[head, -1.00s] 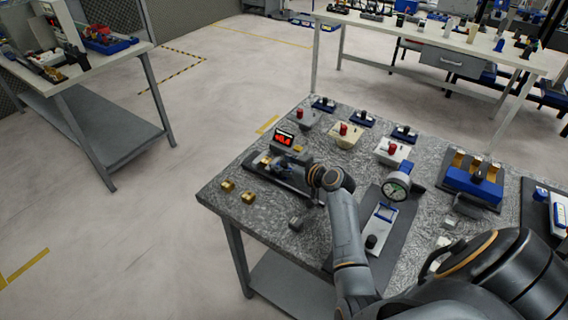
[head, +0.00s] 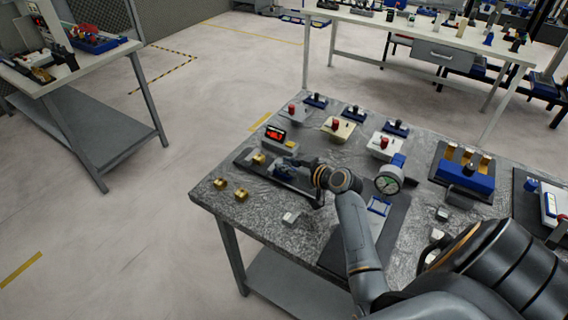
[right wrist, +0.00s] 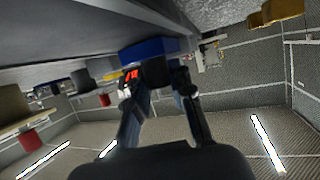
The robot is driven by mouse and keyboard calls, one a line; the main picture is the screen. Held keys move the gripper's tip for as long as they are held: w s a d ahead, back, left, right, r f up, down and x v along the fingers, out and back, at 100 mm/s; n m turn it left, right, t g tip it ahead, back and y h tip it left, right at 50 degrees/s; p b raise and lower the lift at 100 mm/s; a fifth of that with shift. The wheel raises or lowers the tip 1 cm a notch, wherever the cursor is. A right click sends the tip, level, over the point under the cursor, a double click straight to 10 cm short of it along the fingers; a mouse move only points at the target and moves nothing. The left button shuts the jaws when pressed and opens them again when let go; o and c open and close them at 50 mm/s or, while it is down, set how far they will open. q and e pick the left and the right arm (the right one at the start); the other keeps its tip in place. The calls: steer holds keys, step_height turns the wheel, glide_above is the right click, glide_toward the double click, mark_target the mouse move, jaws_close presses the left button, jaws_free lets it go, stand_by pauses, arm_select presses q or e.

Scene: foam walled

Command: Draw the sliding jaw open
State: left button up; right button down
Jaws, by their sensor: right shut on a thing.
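The measuring device has a dark base rail (head: 247,162) and a box with a red display (head: 275,133), on the left part of the speckled table. A brass block (head: 259,158) sits on the rail; a brass piece also shows at the top right of the right wrist view (right wrist: 276,12). My right gripper (head: 288,164) is over the rail, right of the brass block. In the right wrist view its fingers (right wrist: 166,76) close on a dark grip on the blue sliding jaw (right wrist: 148,48). The fingers partly hide this grip. My left gripper is out of view.
A dial gauge (head: 388,182) stands just right of my right wrist. Boxes with red knobs (head: 332,125) stand behind. A blue fixture (head: 464,178) is farther right.

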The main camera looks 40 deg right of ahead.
steer(key=c, duration=1.2)
jaws_free()
steer(key=shift+o, duration=0.3)
steer(key=v, duration=1.2)
steer(key=shift+f, duration=0.1)
